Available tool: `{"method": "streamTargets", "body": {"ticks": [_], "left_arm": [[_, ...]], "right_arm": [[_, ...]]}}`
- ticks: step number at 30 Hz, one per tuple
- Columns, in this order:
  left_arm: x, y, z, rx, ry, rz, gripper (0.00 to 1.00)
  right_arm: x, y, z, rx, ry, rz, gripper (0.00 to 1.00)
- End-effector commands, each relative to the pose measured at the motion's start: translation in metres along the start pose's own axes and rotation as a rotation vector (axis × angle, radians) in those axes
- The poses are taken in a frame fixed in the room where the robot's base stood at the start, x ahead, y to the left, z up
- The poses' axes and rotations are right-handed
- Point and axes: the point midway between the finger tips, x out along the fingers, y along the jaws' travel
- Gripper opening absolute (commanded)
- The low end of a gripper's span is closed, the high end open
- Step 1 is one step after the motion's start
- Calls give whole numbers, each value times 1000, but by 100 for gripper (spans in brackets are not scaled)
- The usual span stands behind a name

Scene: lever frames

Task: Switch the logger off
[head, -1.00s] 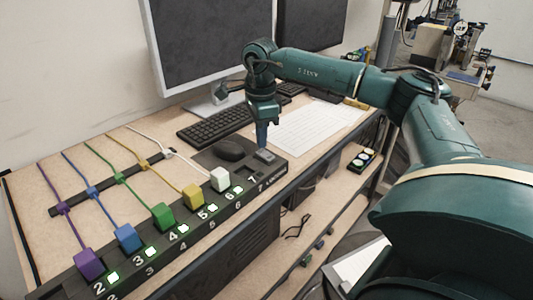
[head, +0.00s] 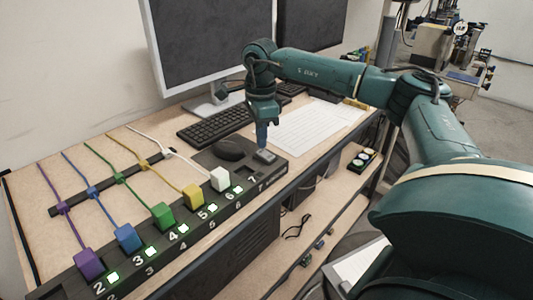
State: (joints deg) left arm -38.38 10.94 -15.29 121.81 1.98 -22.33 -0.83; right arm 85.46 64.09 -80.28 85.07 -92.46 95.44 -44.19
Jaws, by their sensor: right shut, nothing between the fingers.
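A dark strip (head: 213,222) runs along the bench's front edge, numbered on its front, with purple (head: 88,263), blue (head: 126,238), green (head: 162,215), yellow (head: 193,195) and white (head: 219,179) plugs. Small green lights glow beside numbers 2 to 6. Near number 7 at the right end, a small grey switch-like block (head: 266,156) sits on the strip; any light there looks dark. The lettering beside 7 is too small to read surely. My right gripper (head: 262,146) is shut and empty, pointing down at this block; I cannot tell whether it touches. My left gripper is out of view.
Monitors (head: 205,45) stand behind. Coloured cords run across the left of the bench. A lower shelf (head: 318,210) lies in front.

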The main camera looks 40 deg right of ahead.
Motion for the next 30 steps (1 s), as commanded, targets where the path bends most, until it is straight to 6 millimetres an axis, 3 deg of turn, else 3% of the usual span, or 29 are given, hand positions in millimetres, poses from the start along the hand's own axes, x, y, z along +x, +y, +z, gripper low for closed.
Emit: {"method": "streamTargets", "body": {"ticks": [30], "left_arm": [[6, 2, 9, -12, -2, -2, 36]], "right_arm": [[16, 0, 0, 0, 0, 0, 0]]}}
